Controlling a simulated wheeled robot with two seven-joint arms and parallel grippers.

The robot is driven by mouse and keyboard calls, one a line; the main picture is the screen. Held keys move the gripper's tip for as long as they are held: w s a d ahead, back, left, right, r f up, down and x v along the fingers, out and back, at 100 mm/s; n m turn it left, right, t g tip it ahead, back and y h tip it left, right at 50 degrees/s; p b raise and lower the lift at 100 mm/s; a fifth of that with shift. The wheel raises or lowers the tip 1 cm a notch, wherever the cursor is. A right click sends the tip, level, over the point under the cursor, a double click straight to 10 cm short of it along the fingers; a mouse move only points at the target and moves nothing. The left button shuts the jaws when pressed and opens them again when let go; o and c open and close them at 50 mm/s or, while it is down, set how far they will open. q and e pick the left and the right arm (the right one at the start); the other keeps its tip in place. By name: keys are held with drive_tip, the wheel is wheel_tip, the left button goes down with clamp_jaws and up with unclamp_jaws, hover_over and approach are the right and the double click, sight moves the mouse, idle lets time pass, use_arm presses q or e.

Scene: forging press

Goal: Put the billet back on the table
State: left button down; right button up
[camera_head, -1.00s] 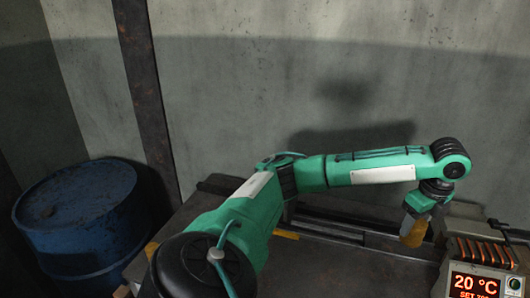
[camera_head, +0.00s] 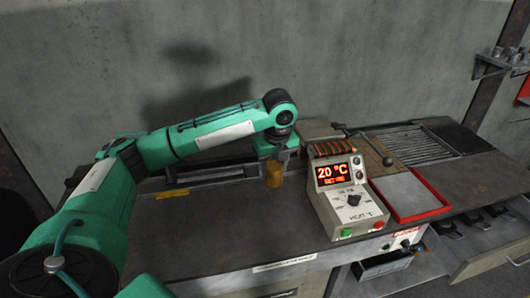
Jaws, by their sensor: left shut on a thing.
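The billet (camera_head: 274,176) is a short golden-brown cylinder. My left gripper (camera_head: 272,160) is shut on it from above, just left of the heater box. The billet hangs upright over the dark table (camera_head: 230,225); I cannot tell whether its bottom touches the surface. The fingertips are small and partly merge with the billet's top. My right gripper is not in view.
A heater box (camera_head: 340,200) showing 20 °C, with a coil on top, stands close right of the billet. A red-rimmed tray (camera_head: 447,207) lies further right, with a slatted rack (camera_head: 415,145) behind. A yellow bar (camera_head: 172,194) lies at left. The table's front middle is clear.

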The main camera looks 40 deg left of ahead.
sight(276, 181)
use_arm(q)
drive_tip(key=shift+f+p, duration=1.3)
drive_tip(key=shift+f, duration=6.7)
drive_tip(key=shift+f, duration=0.1)
drive_tip(key=c, duration=0.7)
unclamp_jaws()
drive_tip(key=shift+f, duration=0.1)
drive_tip(key=shift+o, duration=0.2)
drive_tip(key=shift+s, duration=0.1)
drive_tip(key=shift+r, duration=0.25)
drive_tip(key=r+b, duration=0.1)
drive_tip(key=r, duration=0.6)
drive_tip(key=d+r+b, duration=0.1)
drive_tip(key=r, duration=0.2)
drive_tip(key=shift+s+d+r+b, duration=0.1)
drive_tip(key=shift+s+r+b, duration=0.15)
drive_tip(key=shift+b, duration=0.1)
drive_tip(key=shift+r, duration=0.6)
